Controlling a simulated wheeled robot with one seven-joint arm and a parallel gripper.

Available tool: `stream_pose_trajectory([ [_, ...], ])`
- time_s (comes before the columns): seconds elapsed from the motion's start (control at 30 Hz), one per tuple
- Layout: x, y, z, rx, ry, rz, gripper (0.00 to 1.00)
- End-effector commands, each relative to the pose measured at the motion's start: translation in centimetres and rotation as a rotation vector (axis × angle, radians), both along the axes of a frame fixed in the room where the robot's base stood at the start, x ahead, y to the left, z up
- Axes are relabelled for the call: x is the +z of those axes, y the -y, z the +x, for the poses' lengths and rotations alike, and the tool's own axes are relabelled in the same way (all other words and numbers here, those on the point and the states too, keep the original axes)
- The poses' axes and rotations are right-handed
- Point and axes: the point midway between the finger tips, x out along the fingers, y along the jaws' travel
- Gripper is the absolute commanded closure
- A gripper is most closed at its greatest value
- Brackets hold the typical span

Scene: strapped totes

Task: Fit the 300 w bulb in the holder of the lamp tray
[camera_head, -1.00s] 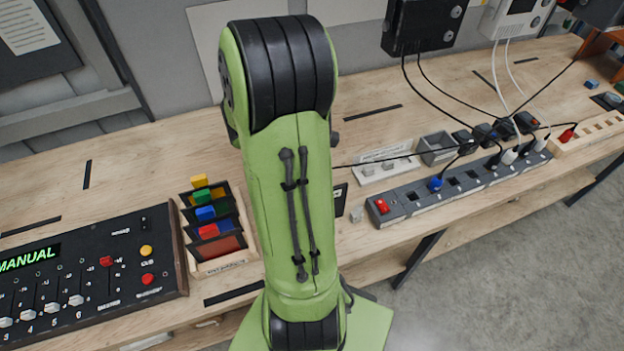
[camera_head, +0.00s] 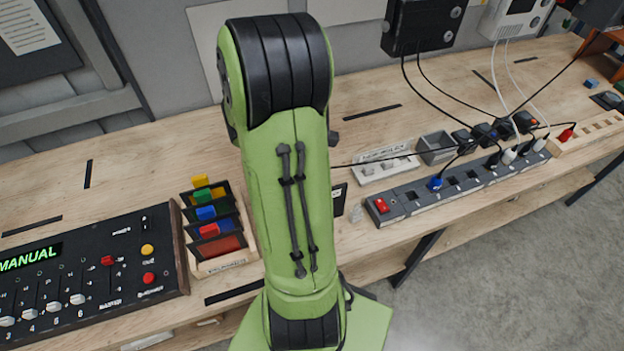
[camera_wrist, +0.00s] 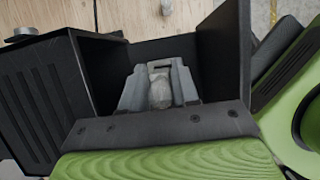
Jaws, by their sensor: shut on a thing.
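My gripper (camera_wrist: 160,88) shows in the wrist view, shut on a pale grey, rounded thing (camera_wrist: 160,94) that looks like a bulb. No wattage mark on it can be read, and its lower part is hidden by the gripper's body. In the head view my green arm fills the middle and hides my gripper. A small white tray (camera_head: 370,177) with several small pale pieces stands on the bench right of my arm; its lettering is too small to read, so I cannot tell if it is the lamp tray. No bulb holder can be made out clearly.
A grey power strip (camera_head: 410,205) with plugs and cables runs along the bench's right front. A small grey open box (camera_head: 437,149) stands behind it. A black control panel (camera_head: 120,262) and a rack of coloured cards (camera_head: 222,262) stand left. Bare bench lies behind the rack.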

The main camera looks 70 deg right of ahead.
Motion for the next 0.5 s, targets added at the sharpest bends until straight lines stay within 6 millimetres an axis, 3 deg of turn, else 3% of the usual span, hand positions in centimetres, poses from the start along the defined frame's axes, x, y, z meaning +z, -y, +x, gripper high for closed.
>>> stream_pose_trajectory([
  [0.03,-1.0,-0.96,-0.42,0.009,-0.02,0.043,1.0],
  [0.3,-1.05,-0.96,-0.42,0.01,-0.02,0.044,1.0],
  [0.33,-1.06,-0.96,-0.42,0.01,-0.02,0.044,0.69],
  [0.5,-1.05,-0.96,-0.42,0.009,-0.02,0.043,0.43],
])
